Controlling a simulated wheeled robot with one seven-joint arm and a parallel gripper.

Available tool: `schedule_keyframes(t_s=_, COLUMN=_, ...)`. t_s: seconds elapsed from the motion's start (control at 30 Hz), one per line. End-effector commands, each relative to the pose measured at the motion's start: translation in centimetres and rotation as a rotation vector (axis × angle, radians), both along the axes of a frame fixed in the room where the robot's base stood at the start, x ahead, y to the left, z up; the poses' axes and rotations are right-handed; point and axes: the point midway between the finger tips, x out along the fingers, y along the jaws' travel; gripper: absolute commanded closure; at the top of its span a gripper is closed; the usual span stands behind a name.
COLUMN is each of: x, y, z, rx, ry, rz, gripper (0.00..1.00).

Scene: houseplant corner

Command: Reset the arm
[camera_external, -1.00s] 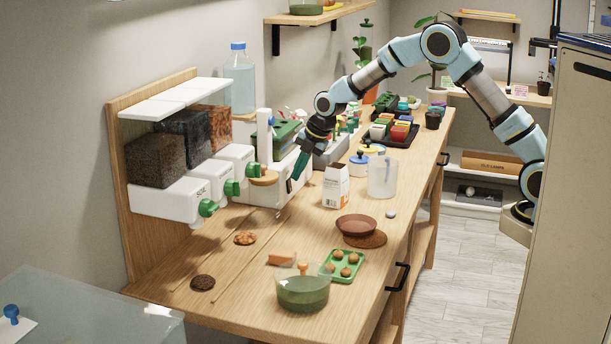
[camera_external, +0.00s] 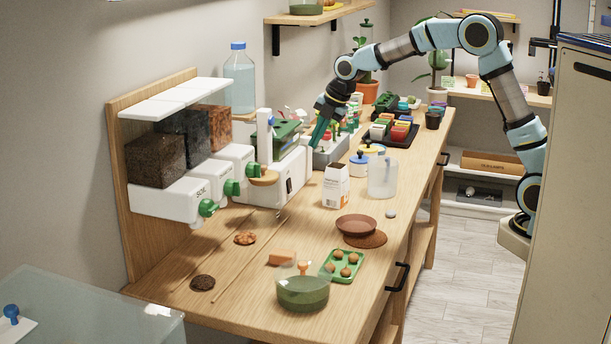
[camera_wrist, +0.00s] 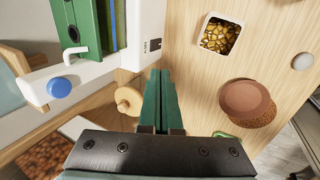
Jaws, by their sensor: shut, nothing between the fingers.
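My gripper (camera_external: 317,135) is over the back of the wooden bench, just right of the white dispenser unit with the green top (camera_external: 287,140). Its dark green fingers are together with nothing between them. In the wrist view the closed fingers (camera_wrist: 160,100) point down toward the bench, beside the white dispenser body. My arm arches from its base at the right, across the bench, to the gripper.
Below and right of my gripper stand a white bag (camera_external: 335,186) and a clear jug (camera_external: 382,176). The bag's open top with golden bits shows in the wrist view (camera_wrist: 219,37). Brown saucers (camera_external: 356,225) and a green tray (camera_external: 341,264) are nearer. A water bottle (camera_external: 240,78) stands behind.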

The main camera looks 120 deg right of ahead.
Motion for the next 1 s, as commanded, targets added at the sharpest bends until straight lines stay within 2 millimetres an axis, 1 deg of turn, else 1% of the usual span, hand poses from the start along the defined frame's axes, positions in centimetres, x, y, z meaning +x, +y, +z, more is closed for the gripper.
schedule_keyframes(t_s=0.4, x=0.1, y=0.1, z=0.0, rx=0.001, ry=-0.001, rz=0.000, gripper=1.00)
schedule_keyframes(t_s=0.47, x=0.4, y=0.6, z=-0.1, rx=0.006, ry=-0.002, rz=-0.004, gripper=1.00)
schedule_keyframes(t_s=0.53, x=1.2, y=2.1, z=-0.5, rx=0.024, ry=-0.007, rz=-0.019, gripper=1.00)
schedule_keyframes(t_s=0.57, x=1.7, y=3.2, z=-0.7, rx=0.036, ry=-0.011, rz=-0.029, gripper=1.00)
schedule_keyframes(t_s=0.67, x=3.6, y=8.4, z=-2.0, rx=0.093, ry=-0.024, rz=-0.090, gripper=1.00)
schedule_keyframes(t_s=0.7, x=4.3, y=11.1, z=-2.7, rx=0.124, ry=-0.028, rz=-0.124, gripper=1.00)
schedule_keyframes(t_s=0.77, x=5.1, y=15.3, z=-3.7, rx=0.169, ry=-0.033, rz=-0.181, gripper=1.00)
schedule_keyframes(t_s=0.8, x=5.3, y=18.2, z=-4.4, rx=0.200, ry=-0.035, rz=-0.222, gripper=1.00)
schedule_keyframes(t_s=0.87, x=5.3, y=22.5, z=-5.5, rx=0.243, ry=-0.037, rz=-0.286, gripper=1.00)
schedule_keyframes(t_s=0.9, x=5.1, y=25.3, z=-6.2, rx=0.272, ry=-0.034, rz=-0.331, gripper=1.00)
schedule_keyframes(t_s=0.97, x=4.3, y=29.5, z=-7.3, rx=0.311, ry=-0.031, rz=-0.402, gripper=1.00)
schedule_keyframes(t_s=1.0, x=3.5, y=32.2, z=-8.0, rx=0.336, ry=-0.026, rz=-0.449, gripper=1.00)
